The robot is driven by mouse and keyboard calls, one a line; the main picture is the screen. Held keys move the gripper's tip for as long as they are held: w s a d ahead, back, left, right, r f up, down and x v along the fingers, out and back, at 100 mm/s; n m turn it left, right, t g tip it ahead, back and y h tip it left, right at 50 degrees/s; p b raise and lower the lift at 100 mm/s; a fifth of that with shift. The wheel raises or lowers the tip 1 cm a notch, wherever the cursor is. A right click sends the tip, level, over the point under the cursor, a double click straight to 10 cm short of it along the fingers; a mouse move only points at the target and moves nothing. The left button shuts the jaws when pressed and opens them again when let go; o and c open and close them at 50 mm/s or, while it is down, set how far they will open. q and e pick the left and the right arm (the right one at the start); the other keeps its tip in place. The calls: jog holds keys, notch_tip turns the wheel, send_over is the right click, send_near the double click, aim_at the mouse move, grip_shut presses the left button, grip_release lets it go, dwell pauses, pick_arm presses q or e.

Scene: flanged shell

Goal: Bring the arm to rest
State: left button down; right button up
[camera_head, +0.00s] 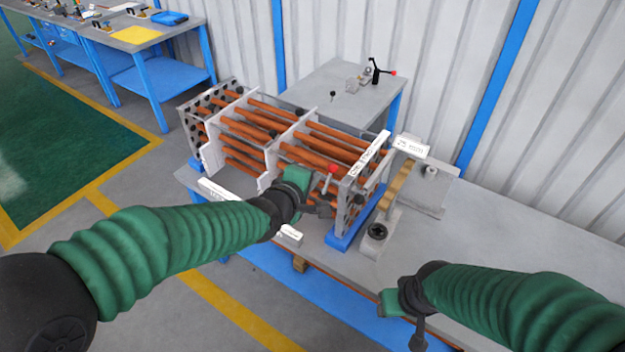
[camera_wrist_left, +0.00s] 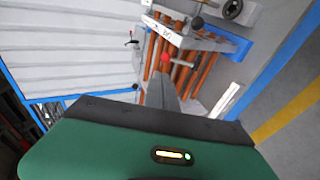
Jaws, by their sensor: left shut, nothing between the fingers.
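My left arm reaches in from the left in the head view. Its gripper (camera_head: 318,208) is shut and empty, in front of the right end of a tube bundle (camera_head: 262,127) with copper-coloured tubes and grey plates. In the left wrist view the shut fingers (camera_wrist_left: 162,92) point toward the bundle's tubes (camera_wrist_left: 205,70). A small red-knobbed lever (camera_head: 331,171) stands close by the left gripper; its red knob shows in the wrist view (camera_wrist_left: 165,57). I cannot tell whether they touch. My right gripper (camera_head: 418,338) hangs low at the front edge of the bench; its fingers are not clear.
The bundle rests on blue supports (camera_head: 343,240) on a grey bench (camera_head: 500,245). A tan ring-like part (camera_head: 396,187) and a grey block with a dark knob (camera_head: 376,233) stand right of it. A smaller table (camera_head: 340,90) stands behind. The bench's right side is clear.

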pick_arm(q)
jog(key=s+a+f+m+g+y, duration=0.2)
jog(key=s+a+f+m+g, duration=0.2)
jog(key=s+a, duration=0.7)
jog(key=s+a+f+m+g+y, duration=0.3)
jog(key=s+a+f+m, duration=0.4)
jog(key=s+a+f, duration=0.4)
jog(key=shift+s+f+m+g, duration=0.4)
jog(key=shift+s+g, duration=0.4)
jog(key=shift+s, duration=0.15)
pick_arm(e)
jog(key=shift+w+d, duration=0.1)
pick_arm(q)
jog(key=shift+a, duration=0.25)
pick_arm(e)
jog(key=shift+a, duration=0.3)
